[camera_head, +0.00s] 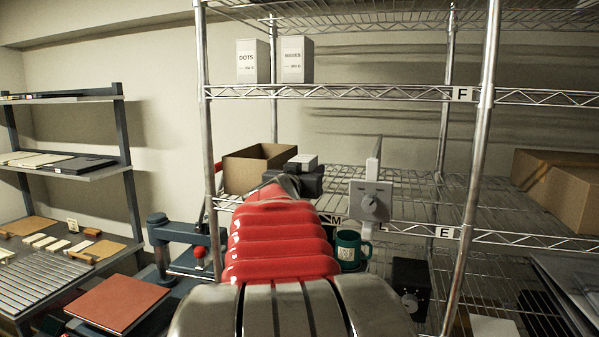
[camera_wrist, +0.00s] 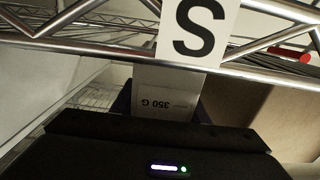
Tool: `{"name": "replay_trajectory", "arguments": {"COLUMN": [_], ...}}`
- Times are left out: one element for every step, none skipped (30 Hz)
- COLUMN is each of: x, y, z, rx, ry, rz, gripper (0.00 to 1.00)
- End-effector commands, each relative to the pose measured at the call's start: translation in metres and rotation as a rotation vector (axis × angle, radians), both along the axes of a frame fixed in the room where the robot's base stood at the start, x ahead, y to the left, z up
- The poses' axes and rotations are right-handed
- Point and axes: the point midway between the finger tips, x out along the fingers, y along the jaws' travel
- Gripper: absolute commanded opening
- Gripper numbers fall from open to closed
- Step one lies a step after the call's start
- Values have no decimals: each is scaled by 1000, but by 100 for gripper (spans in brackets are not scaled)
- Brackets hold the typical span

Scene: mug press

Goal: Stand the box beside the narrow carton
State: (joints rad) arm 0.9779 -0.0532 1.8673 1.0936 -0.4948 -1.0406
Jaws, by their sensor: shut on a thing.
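My gripper (camera_head: 297,180) is at the end of my red arm, near the middle shelf level. It is shut on a pale box (camera_head: 303,159), whose top shows just above the dark jaws. In the wrist view the box (camera_wrist: 165,103) has an upside-down "350 G" label, seen past the black gripper body (camera_wrist: 165,150). Two upright white cartons stand on the upper shelf, one marked DOTS (camera_head: 252,62) and one with a blurred name (camera_head: 297,60). They stand a little apart. I cannot tell which is the narrow carton. My arm hides part of the middle shelf.
An open brown box (camera_head: 240,173) sits left of the gripper. A grey dial unit (camera_head: 370,202) is to the right. A teal mug (camera_head: 346,250) is lower down. Brown cartons (camera_head: 574,200) fill the far right. A shelf rail with an S tag (camera_wrist: 197,30) is close to the wrist camera.

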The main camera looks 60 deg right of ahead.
Motion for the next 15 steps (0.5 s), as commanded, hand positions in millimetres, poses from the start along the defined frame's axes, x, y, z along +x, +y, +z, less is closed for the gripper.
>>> {"name": "replay_trajectory", "arguments": {"x": [0, 0, 0, 0, 0, 0, 0, 0, 0, 0, 0, 0, 0, 0, 0], "y": [0, 0, 0, 0, 0, 0, 0, 0, 0, 0, 0, 0, 0, 0, 0], "z": [1, 1, 1, 1, 1, 0, -1, -2, -2, -2, -2, -2, -2, -2, -2], "rx": [-2, -2, -2, -2, -1, -1, -1, 0, 0, 0, 0, 0, 0, 0, 0], "ry": [0, 0, 0, 0, 0, -1, -1, -1, -1, -1, -1, -1, -1, -1, 0], "rz": [0, 0, 0, 0, 0, 0, 0, 0, 0, 0, 0, 0, 0, 0, 0], "gripper": [8, 8, 8, 8, 8, 8, 8, 43, 45, 48, 50, 52, 55, 57, 59]}}
